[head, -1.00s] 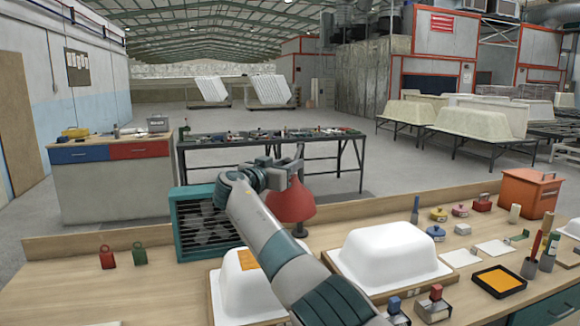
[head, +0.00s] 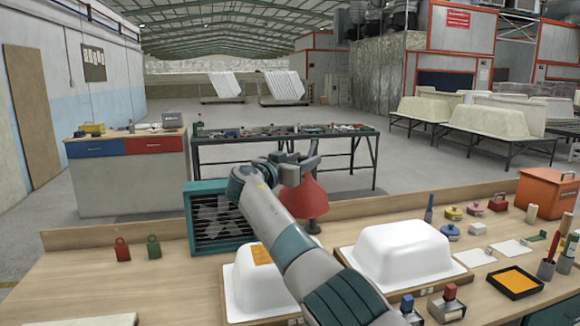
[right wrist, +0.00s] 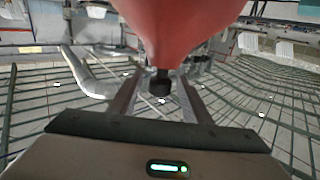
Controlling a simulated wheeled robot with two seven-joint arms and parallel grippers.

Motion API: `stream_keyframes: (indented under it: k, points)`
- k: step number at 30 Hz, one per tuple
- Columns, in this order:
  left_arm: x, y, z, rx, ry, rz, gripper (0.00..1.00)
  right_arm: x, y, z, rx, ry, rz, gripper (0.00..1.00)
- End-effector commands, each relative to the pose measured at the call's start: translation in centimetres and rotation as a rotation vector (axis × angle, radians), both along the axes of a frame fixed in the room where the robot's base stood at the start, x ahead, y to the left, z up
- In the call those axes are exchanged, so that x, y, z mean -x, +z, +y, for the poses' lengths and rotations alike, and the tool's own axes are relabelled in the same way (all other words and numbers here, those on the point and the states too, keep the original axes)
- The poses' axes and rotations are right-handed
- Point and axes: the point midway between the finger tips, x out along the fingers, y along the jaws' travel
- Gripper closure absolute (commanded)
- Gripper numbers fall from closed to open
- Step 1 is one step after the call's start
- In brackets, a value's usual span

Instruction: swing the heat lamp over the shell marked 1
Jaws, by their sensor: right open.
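The heat lamp has a red conical shade (head: 305,199) and stands behind the two white shells, between them in the head view. My right gripper (head: 297,165) is open at the top of the shade. In the right wrist view the red shade (right wrist: 180,30) fills the top centre, and its dark knob (right wrist: 160,84) sits between the open fingers. I cannot tell whether they touch it. The left white shell (head: 240,290), with an orange patch (head: 262,255), is partly hidden by my right arm. The right white shell (head: 400,252) has a small tag (head: 427,291), too small to read. My left gripper is out of view.
A teal grilled box (head: 220,213) stands left of the lamp. Red (head: 122,250) and green (head: 154,247) weights stand on the bench at left. An orange box (head: 545,193), an orange-filled tray (head: 515,281) and several small items crowd the right. The bench's left front is mostly clear.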

Motion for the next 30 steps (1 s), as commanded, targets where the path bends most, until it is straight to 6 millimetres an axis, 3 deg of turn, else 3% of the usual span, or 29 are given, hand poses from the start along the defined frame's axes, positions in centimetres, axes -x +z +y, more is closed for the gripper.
stream_keyframes:
  k: [13, 30]
  points:
    - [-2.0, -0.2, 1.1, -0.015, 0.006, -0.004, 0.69, 2.7, -0.4, 1.7, -0.003, 0.002, -0.002, 0.56]
    - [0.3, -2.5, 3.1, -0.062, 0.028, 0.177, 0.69, 12.0, -0.1, 7.3, 0.0, 0.002, -0.004, 0.56]
